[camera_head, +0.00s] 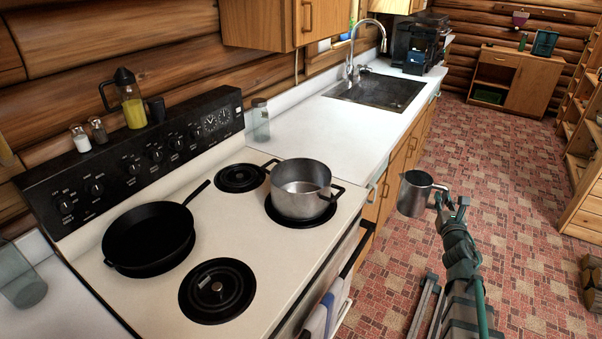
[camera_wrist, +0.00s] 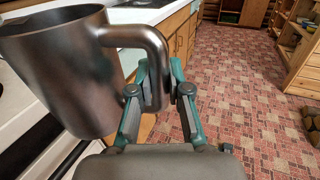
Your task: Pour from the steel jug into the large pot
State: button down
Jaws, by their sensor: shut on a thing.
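The steel jug (camera_head: 414,194) is in the air to the right of the stove, over the floor, close to upright. My gripper (camera_head: 440,197) is shut on its handle. In the wrist view the jug (camera_wrist: 62,68) fills the upper left, and the fingers of my gripper (camera_wrist: 158,92) sit on either side of the handle. The large pot (camera_head: 300,190) is a steel pot with two side handles. What the jug holds cannot be seen.
A black frying pan (camera_head: 150,238) sits on the left of the stove (camera_head: 234,170). A glass jar (camera_head: 261,120) stands on the white counter (camera_head: 325,118) beyond the pot. An oil bottle (camera_head: 131,100) and shakers stand on the stove's back panel. Open floor (camera_head: 500,200) lies to the right.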

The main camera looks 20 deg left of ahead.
jog(key=w+a+r+n+g+y+p, duration=0.1)
jog(key=w+a+r+n+y, duration=0.1)
jog(key=w+a+r+y, duration=0.5)
jog(key=w+a+r+n+g+p, duration=0.1)
jog(key=w+a+r+n+g, duration=0.2)
jog(key=a, duration=0.7)
jog(key=w+a+r+n+g+y, duration=0.25)
jog(key=a+n+g+y, duration=0.35)
jog(key=a, duration=0.7)
jog(key=s+a+r+n+t+h+b, duration=0.1)
jog(key=s+a+r+n, duration=0.3)
jog(key=s+n, duration=0.4)
jog(key=s+a+r+n+h+b, duration=0.2)
jog(key=s+a+r+n, duration=0.3)
jog(key=n, duration=0.4)
jog(key=shift+s+a+r+t+h+b, duration=0.2)
jog(key=shift+s+a+t+h+b, duration=0.2)
jog(key=shift+s+a+b, duration=0.7)
